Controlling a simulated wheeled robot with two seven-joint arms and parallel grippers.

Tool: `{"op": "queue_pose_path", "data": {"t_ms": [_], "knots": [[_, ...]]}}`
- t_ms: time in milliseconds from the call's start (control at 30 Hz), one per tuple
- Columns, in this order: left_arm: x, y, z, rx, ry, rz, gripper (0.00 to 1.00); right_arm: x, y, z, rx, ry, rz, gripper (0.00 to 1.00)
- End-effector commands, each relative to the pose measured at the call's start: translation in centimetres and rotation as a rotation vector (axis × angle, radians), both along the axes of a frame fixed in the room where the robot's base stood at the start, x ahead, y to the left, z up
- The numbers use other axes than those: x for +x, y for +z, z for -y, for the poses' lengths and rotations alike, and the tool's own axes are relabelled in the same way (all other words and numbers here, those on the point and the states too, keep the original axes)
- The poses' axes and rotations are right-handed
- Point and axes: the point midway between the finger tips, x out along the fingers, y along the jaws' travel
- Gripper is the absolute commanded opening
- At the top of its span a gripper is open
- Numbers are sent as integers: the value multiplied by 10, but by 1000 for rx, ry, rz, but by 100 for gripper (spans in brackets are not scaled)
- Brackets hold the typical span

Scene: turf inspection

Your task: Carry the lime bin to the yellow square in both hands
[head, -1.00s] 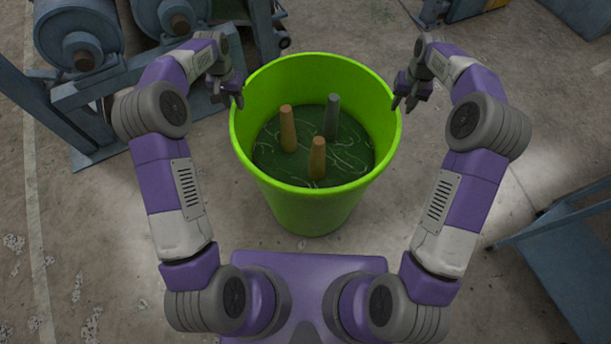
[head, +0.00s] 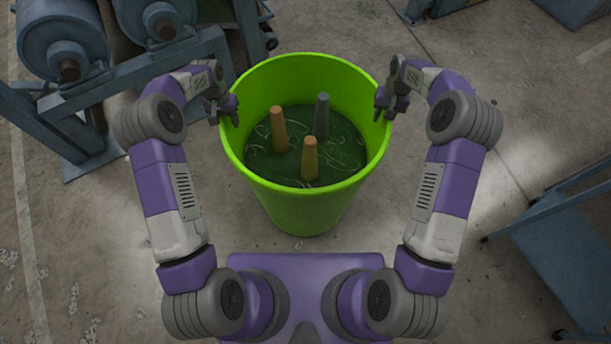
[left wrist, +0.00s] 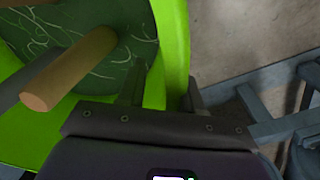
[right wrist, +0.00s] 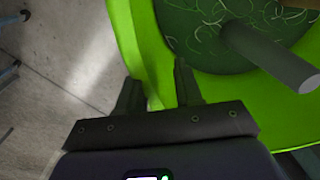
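The lime bin (head: 305,210) stands upright on the floor in front of me. Inside are a dark green bottom with pale strands, two orange-brown pegs (head: 279,130) (head: 310,158) and a grey peg (head: 321,118). My left gripper (head: 225,112) is at the left rim, open, with one finger inside and one outside the wall; the left wrist view shows the green wall (left wrist: 177,40) between its fingers. My right gripper (head: 384,108) straddles the right rim likewise, open, and the wall (right wrist: 135,40) shows in the right wrist view. No yellow square is in view.
Blue-grey roller machinery (head: 65,60) stands at the upper left, close behind my left arm. A blue-grey cart or table (head: 570,245) stands at the lower right. Open concrete floor (head: 500,110) lies to the right of the bin.

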Motion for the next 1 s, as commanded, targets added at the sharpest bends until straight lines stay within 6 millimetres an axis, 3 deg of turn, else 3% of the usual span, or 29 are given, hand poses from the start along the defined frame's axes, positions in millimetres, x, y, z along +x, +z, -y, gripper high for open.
{"op": "queue_pose_path", "data": {"t_ms": [167,400,1000], "knots": [[0,0,0,0,0,0,35,0,0,0,0,0,0,35],[0,0,0,0,0,0,0,0,0,0,0,0,0,0],[0,1,0,0,0,0,0,0,1,0,0,0,0,0]]}}
